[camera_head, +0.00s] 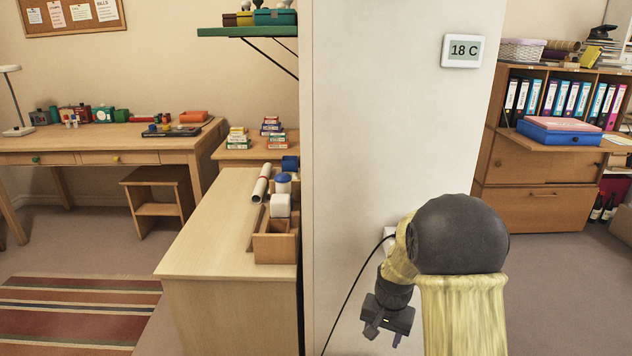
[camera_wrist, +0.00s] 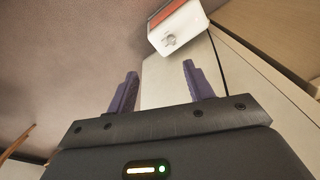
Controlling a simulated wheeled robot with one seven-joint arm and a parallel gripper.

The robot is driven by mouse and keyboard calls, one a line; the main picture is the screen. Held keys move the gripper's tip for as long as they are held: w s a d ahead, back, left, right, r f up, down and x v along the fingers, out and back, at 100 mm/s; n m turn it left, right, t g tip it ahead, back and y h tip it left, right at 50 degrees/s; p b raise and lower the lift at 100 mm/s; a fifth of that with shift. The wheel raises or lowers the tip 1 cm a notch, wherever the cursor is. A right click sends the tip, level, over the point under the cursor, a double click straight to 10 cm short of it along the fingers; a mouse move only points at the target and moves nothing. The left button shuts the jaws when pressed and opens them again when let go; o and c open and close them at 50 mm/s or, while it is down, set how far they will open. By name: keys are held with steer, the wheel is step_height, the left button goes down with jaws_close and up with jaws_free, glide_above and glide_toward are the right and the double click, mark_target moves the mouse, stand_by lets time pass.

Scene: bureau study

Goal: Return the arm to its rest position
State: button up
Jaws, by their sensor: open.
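My arm is folded low at the right of centre in the head view, in front of the white wall pillar (camera_head: 400,130). My gripper (camera_head: 384,336) hangs below the wrist, its fingers pointing downward and spread apart. In the wrist view my gripper (camera_wrist: 160,72) shows two purple-grey fingers well apart with nothing between them. Beyond the fingertips is a pale surface and a white box with a red top (camera_wrist: 178,30); I cannot tell what the box is.
A wooden counter (camera_head: 210,225) with an open wooden organiser (camera_head: 276,245) stands left of the pillar. A white wall fitting (camera_head: 389,233) with a black cable (camera_head: 352,290) is close beside my arm. A wooden cabinet (camera_head: 543,208) stands at right. Open floor (camera_head: 570,290) lies before it.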

steer(key=s+r+n+t, duration=0.15)
steer(key=s+r, duration=0.25)
steer(key=s, duration=0.5)
steer(key=s+r+n, duration=0.3)
steer(key=s+r, duration=0.1)
steer(key=s, duration=0.5)
step_height(320, 180, up, 33)
steer(key=p, duration=3.4)
steer(key=shift+w+a+r, duration=0.2)
